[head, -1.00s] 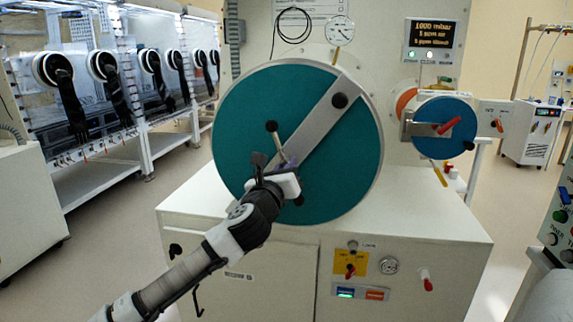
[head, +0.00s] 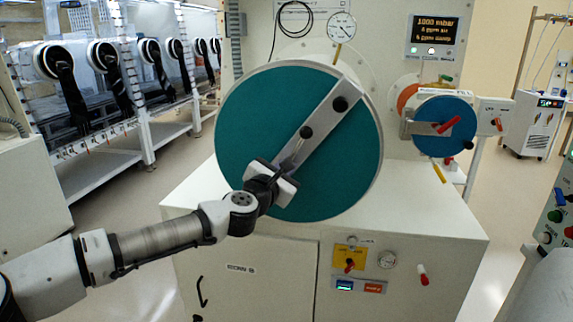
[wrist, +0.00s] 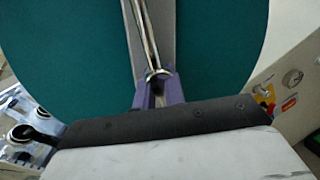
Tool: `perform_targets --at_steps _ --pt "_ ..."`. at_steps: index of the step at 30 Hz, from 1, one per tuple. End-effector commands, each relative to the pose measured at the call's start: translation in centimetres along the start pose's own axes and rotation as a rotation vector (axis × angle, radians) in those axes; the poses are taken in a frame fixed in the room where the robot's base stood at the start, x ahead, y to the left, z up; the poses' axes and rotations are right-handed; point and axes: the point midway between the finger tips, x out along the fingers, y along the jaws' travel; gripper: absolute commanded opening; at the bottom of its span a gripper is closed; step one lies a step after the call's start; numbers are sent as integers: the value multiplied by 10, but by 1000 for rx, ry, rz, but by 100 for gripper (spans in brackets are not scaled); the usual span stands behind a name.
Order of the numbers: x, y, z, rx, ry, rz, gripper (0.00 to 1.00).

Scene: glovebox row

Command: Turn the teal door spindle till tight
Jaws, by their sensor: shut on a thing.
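The round teal door (head: 340,165) is closed on the large chamber, with a grey diagonal arm (head: 322,120) across its face. The door spindle is a slim metal bar (head: 297,150) in front of that arm, with a black knob (head: 306,132) at its upper end. The bar slants from upper right to lower left. My gripper (head: 285,172) is shut on the lower part of the bar and hides its lower end. In the wrist view the purple fingers (wrist: 158,93) close around the shiny bar (wrist: 148,40), with the teal door behind.
A smaller blue door (head: 437,143) with a red handle (head: 450,125) is to the right. A pressure gauge (head: 342,27) is above. The white cabinet (head: 400,215) juts out below the door. Gloveboxes (head: 110,85) stand at the left. Open floor lies between them and the cabinet.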

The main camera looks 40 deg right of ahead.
Motion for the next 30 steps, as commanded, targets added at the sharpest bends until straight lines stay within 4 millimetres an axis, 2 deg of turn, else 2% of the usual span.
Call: perform_targets --at_steps 7,21,22,25,30 --pt "0 0 0 61 13 -7 0" --pt "0 0 0 73 14 -8 0" --pt "0 0 0 73 14 -8 16" --pt "0 0 0 72 14 -7 29" --pt "0 0 0 71 13 -7 30"
